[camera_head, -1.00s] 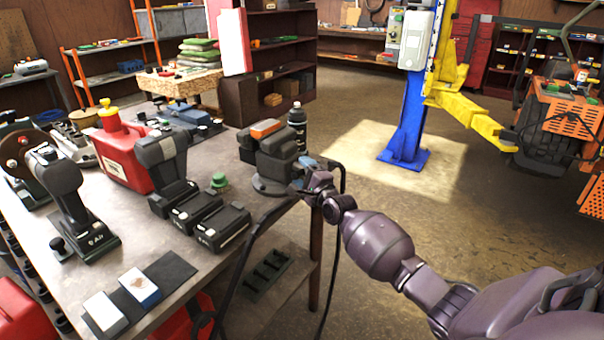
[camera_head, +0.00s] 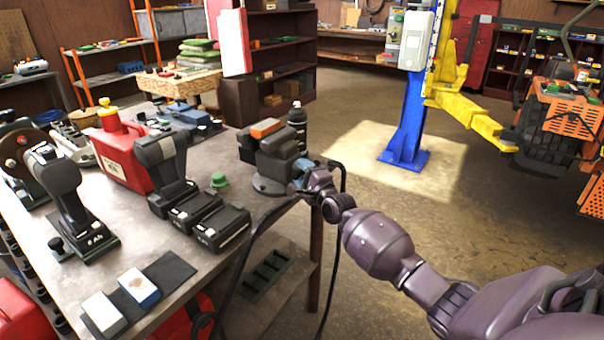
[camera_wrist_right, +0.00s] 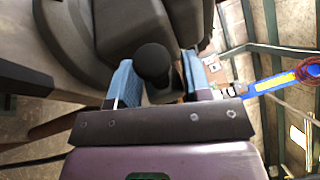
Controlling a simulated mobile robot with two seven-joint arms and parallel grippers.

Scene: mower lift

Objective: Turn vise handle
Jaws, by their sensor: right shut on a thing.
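The grey vise (camera_head: 277,165) stands on a round base at the workbench's right edge. My right gripper (camera_head: 302,170) reaches it from the right and is at its near right side. In the right wrist view, the vise body (camera_wrist_right: 70,30) fills the upper left. The vise handle's dark round knob (camera_wrist_right: 153,62) lies between the blue fingertips of my right gripper (camera_wrist_right: 160,80), which is shut on the handle. The rest of the handle is mostly hidden. My left gripper is not in view.
On the workbench (camera_head: 235,265) are battery packs (camera_head: 220,228), a red can (camera_head: 122,160), a black bottle (camera_head: 297,120) and power tools left of the vise. Black cables hang by my right arm. A blue lift post (camera_head: 408,120) stands beyond open floor.

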